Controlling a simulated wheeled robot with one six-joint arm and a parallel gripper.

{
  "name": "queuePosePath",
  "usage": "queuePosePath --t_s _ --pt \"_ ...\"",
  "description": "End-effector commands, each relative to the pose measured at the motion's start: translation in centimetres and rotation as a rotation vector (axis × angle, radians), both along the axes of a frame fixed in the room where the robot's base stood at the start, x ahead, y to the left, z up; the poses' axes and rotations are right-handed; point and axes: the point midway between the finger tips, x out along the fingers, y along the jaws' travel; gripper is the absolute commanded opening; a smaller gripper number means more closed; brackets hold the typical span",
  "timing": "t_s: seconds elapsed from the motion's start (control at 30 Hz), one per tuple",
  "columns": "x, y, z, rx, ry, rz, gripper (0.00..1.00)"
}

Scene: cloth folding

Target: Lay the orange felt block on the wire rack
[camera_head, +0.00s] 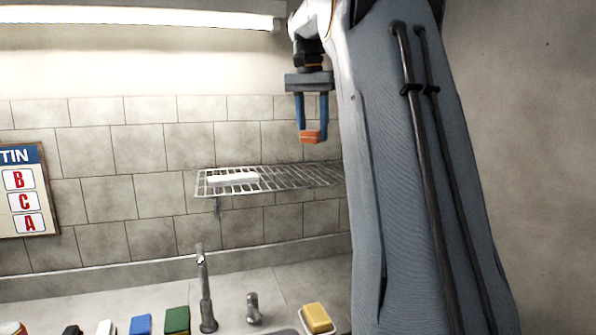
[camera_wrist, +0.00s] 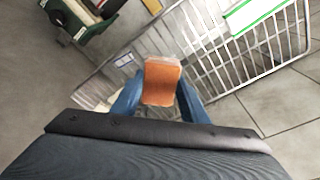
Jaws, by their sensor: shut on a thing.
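The orange felt block (camera_head: 309,137) is held between the blue fingertips of my gripper (camera_head: 312,130). My gripper is shut on it, pointing down, above the wire rack (camera_head: 290,179) on the tiled wall. There is a visible gap between the block and the rack in the head view. In the wrist view the orange block (camera_wrist: 162,82) sits between the fingers (camera_wrist: 160,95), with the bars of the rack (camera_wrist: 205,55) behind it. The right end of the rack is hidden behind my arm.
A white item (camera_head: 233,178) lies on the rack's left part; its right part shows bare bars. Below are a tap (camera_head: 205,290), a yellow sponge-like block (camera_head: 317,318), a green block (camera_head: 177,320) and a blue block (camera_head: 141,325). A lettered board (camera_head: 25,190) hangs at left.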

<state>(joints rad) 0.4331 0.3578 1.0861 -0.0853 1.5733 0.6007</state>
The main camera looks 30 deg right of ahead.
Motion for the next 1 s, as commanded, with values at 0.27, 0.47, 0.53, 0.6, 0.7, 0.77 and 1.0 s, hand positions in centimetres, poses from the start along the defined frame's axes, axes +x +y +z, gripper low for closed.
queuePosePath --t_s 0.27,0.47,0.53,0.6,0.7,0.77,1.0 --pt "-0.2 -0.1 -4.1 0.001 0.004 -0.001 0.22" --pt "-0.1 0.0 -6.0 0.001 0.002 -0.001 0.22" --pt "-0.2 0.0 -6.8 0.001 0.003 0.0 0.22" --pt "-0.2 0.1 -7.9 0.002 0.003 0.001 0.22" --pt "-0.1 0.1 -9.2 0.001 0.003 0.001 0.22" --pt "-0.1 0.1 -9.6 0.0 0.001 0.001 0.22" --pt "0.0 0.0 -9.9 0.0 0.0 0.0 0.22"
